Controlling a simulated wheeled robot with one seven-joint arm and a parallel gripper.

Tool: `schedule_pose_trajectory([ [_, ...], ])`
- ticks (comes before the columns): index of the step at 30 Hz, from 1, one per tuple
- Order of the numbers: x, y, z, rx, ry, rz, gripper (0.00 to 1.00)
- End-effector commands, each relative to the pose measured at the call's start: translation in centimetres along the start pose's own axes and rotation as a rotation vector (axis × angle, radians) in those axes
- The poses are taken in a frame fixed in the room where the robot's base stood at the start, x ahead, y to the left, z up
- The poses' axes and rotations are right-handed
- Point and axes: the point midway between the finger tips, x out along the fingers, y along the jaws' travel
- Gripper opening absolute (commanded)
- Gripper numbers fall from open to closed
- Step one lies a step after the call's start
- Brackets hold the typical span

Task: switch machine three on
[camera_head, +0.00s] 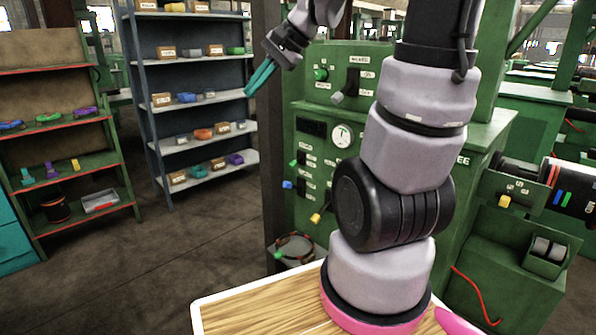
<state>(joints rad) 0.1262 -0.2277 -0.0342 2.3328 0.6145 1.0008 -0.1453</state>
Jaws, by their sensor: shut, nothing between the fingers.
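The green machine (322,110) stands behind my arm, and letters ending in "EE" show on its right side, partly hidden by the arm. Its front has a green knob (320,73) and, to the right of that, a dark switch plate with a grey lever (345,90) slanting down to the left. A round white gauge (342,135) sits lower. Lower left are small levers with green, blue (287,184) and yellow (315,218) ends. My gripper (249,92), with teal fingers, is shut and empty, left of the panel and apart from it, pointing down-left.
A grey shelf rack (160,130) and a green shelf rack (125,185) with small coloured parts stand left. A dark post (268,130) stands beside the machine. Another green machine (515,190) with a roller is at right. The floor between racks and machine is clear.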

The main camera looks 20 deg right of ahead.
Motion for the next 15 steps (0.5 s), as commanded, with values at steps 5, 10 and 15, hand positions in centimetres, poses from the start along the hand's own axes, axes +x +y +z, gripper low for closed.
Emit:
schedule_pose_trajectory([
  [5, 5.2, -1.5, -7.5, 0.318, -0.076, -0.134, 0.0],
  [10, 9.9, -0.6, -16.2, 0.616, -0.086, -0.282, 0.0],
  [15, 14.6, 3.7, -25.8, 0.907, -0.032, -0.432, 0.0],
])
